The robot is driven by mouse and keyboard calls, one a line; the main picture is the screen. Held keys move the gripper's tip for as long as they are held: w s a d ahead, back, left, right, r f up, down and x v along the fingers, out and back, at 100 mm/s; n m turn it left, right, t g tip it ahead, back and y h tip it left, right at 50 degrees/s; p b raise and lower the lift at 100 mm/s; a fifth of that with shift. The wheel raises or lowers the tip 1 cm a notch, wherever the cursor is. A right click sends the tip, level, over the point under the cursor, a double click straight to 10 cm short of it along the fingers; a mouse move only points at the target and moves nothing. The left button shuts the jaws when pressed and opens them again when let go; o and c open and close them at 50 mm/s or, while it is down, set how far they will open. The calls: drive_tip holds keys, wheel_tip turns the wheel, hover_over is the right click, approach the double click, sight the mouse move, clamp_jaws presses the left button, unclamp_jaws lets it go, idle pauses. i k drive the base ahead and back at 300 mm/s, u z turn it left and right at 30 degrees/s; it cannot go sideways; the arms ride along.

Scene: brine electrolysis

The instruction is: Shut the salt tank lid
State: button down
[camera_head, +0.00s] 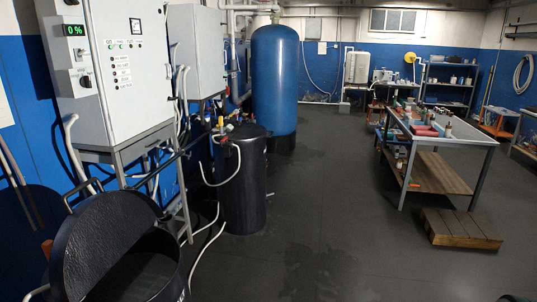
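The salt tank (172,288) is the black round tank at the lower left, cut off by the bottom edge of the picture. Its black round lid (103,236) stands open, tilted up at the tank's left and back side. The tank's opening shows dark inside, and I cannot tell what it holds. My gripper is not in view.
A grey control cabinet (115,68) with a green "0 %" display stands behind the tank. Another black tank (242,185) and a tall blue tank (275,80) stand beyond. A workbench (455,133) and a wooden step (460,230) are at right. The middle floor is clear.

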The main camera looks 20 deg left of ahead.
sight(95, 234)
drive_tip(key=u, duration=0.4)
drive_tip(key=i, duration=1.45)
drive_tip(key=u, duration=1.65)
drive_tip(key=i, duration=0.7)
drive_tip(key=u, duration=0.85)
